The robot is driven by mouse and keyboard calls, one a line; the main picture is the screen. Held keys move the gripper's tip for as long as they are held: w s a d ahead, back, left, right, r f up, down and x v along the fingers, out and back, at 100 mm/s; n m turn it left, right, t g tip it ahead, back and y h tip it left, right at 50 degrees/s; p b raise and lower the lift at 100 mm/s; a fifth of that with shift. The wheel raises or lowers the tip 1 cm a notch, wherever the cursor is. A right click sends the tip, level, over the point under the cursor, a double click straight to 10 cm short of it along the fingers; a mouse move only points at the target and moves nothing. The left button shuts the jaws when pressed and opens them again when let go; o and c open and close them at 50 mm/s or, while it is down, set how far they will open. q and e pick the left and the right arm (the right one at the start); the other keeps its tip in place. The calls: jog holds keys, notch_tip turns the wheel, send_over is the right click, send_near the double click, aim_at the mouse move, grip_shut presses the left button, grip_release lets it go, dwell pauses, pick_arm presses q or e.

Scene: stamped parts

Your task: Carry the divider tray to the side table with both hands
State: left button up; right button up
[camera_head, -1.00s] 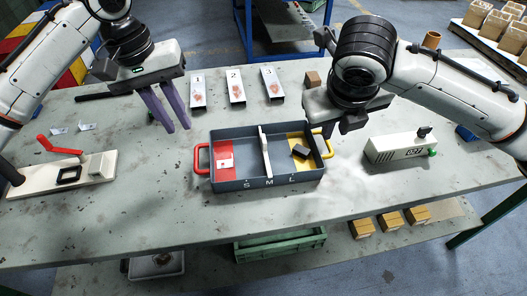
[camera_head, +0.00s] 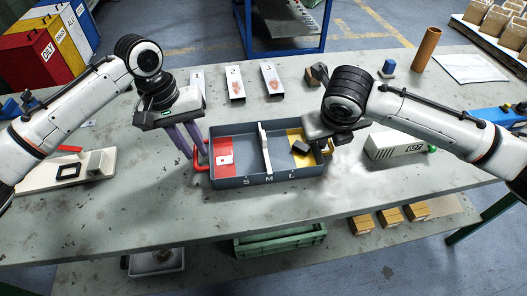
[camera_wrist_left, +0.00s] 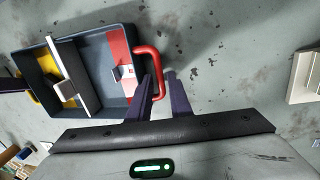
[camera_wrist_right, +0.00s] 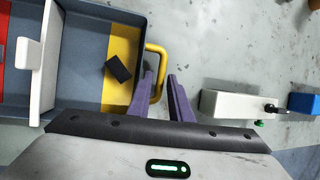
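The grey divider tray (camera_head: 235,183) rests on the workbench, with a white divider (camera_head: 265,147) across it, a red left floor and a yellow right floor. A small white piece lies on the red; a dark block (camera_head: 300,147) lies on the yellow. My left gripper (camera_head: 193,150) is open at the red handle (camera_wrist_left: 158,68), its fingers on either side of the bar, with a gap showing. My right gripper (camera_wrist_right: 160,80) is open at the yellow handle (camera_wrist_right: 157,52), one finger inside the loop and one outside. I cannot clearly identify the side table.
A white device (camera_head: 393,143) stands right of the tray. A fixture with a red lever (camera_head: 70,149) stands to the left. Numbered metal channels (camera_head: 235,84) lie behind the tray. A brown tube (camera_head: 426,49) stands at the back right. The bench in front is clear.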

pick_arm(q)
jog(key=shift+c, duration=0.2)
pick_arm(e)
jog(key=shift+c, duration=0.2)
pick_arm(q)
grip_shut()
pick_arm(e)
grip_shut()
pick_arm(q)
jog(key=shift+r, duration=0.1)
pick_arm(e)
jog(key=shift+r, duration=0.1)
